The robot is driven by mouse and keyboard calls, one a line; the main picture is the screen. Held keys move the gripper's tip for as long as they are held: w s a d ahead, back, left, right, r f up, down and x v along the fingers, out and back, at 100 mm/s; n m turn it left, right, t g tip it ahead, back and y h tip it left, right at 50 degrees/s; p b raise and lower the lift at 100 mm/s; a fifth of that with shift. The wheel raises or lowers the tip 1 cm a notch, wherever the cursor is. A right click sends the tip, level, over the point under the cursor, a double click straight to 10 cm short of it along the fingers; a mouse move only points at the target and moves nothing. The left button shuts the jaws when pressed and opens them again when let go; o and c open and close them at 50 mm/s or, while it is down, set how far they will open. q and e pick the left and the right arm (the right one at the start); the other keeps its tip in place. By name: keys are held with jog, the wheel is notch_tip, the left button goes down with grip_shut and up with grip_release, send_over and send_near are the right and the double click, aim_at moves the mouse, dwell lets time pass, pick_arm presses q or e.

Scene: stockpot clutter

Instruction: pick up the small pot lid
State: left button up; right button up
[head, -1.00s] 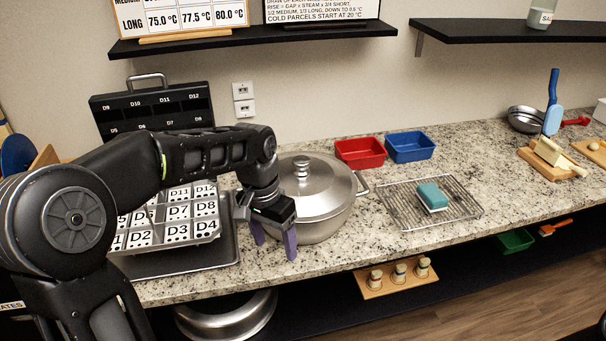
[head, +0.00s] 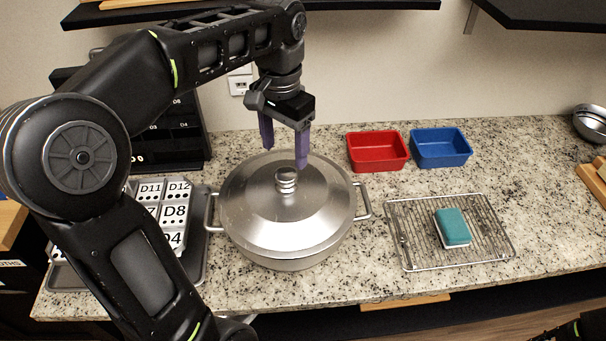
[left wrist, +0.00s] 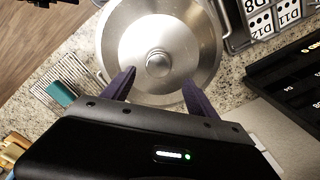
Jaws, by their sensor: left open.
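A round steel lid (head: 265,210) with a knob (head: 286,181) lies on a two-handled steel pot (head: 290,263) on the counter. My left gripper (head: 285,157) is open and empty above the lid, its purple fingers pointing down. In the head view the fingers show slightly behind the knob. In the left wrist view the lid (left wrist: 140,40) fills the upper middle. Its knob (left wrist: 158,65) appears between the two fingertips (left wrist: 158,78), apart from both. My right gripper is not seen.
A red bin (head: 377,151) and a blue bin (head: 440,147) stand right of the pot. A wire rack (head: 408,228) holds a teal sponge (head: 452,227). A tray of labelled blocks (head: 193,262) lies left of the pot. A dark shelf (head: 380,4) hangs above.

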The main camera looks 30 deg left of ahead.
aim_at(286, 173)
pick_arm(q)
jog(key=shift+s+r, duration=0.1)
jog(key=shift+s, duration=0.25)
jog(key=shift+w+f, duration=0.1)
jog(key=shift+f, duration=1.25)
jog(key=shift+f, duration=0.1)
notch_tip(286, 173, down, 5)
jog(key=shift+d+p, duration=0.15)
jog(key=shift+p, duration=0.6)
jog(key=shift+c, duration=0.5)
grip_shut()
